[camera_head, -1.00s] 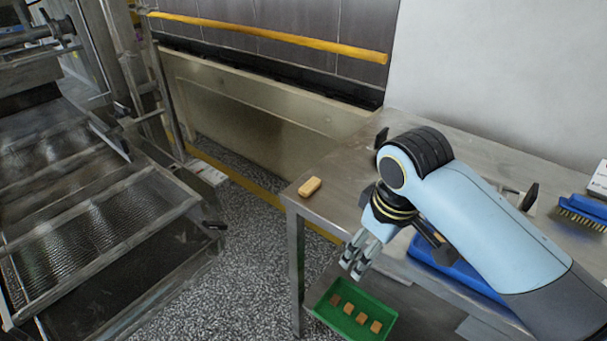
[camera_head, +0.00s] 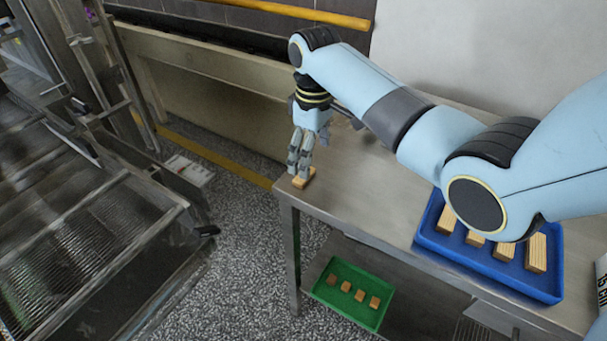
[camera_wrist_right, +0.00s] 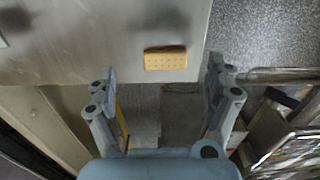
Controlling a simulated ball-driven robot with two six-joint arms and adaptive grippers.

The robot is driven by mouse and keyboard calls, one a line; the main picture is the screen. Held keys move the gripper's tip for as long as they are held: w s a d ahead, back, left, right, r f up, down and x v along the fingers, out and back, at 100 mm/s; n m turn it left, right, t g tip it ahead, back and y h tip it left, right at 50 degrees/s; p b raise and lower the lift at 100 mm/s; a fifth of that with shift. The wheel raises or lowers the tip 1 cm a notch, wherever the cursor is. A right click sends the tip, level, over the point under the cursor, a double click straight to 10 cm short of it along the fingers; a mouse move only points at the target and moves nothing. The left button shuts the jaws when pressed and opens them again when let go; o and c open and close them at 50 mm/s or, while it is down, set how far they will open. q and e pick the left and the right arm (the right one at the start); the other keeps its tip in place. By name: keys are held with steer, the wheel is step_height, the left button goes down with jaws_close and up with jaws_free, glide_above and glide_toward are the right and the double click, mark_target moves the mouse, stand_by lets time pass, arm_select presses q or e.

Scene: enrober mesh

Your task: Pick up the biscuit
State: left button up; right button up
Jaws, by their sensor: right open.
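The biscuit (camera_head: 306,181) is a small golden block on the steel table's far left corner. In the right wrist view the biscuit (camera_wrist_right: 166,60) shows a dotted top and lies flat near the table edge. My right gripper (camera_head: 299,172) points down right over the biscuit and partly covers it in the head view. In the wrist view the right gripper (camera_wrist_right: 162,74) is open, its fingers spread wider than the biscuit is long. The biscuit appears just past the line of the fingertips, in the gap between them, untouched. My left gripper is not in view.
The steel table (camera_head: 345,195) is bare around the biscuit. A blue tray (camera_head: 430,240) with several wooden-looking blocks stands at right. A green tray (camera_head: 330,301) with several small brown pieces sits lower down. A mesh conveyor machine (camera_head: 70,250) stands at left, across the floor.

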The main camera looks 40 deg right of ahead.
mark_target(297, 182)
steer(key=f, duration=0.3)
steer(key=a+f, duration=0.1)
steer(key=shift+w+f, duration=0.2)
steer(key=shift+w, duration=0.05)
steer(key=shift+f, duration=0.55)
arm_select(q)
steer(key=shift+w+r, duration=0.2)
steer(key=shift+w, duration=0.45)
arm_select(e)
steer(key=c, duration=1)
steer(key=shift+r, duration=0.1)
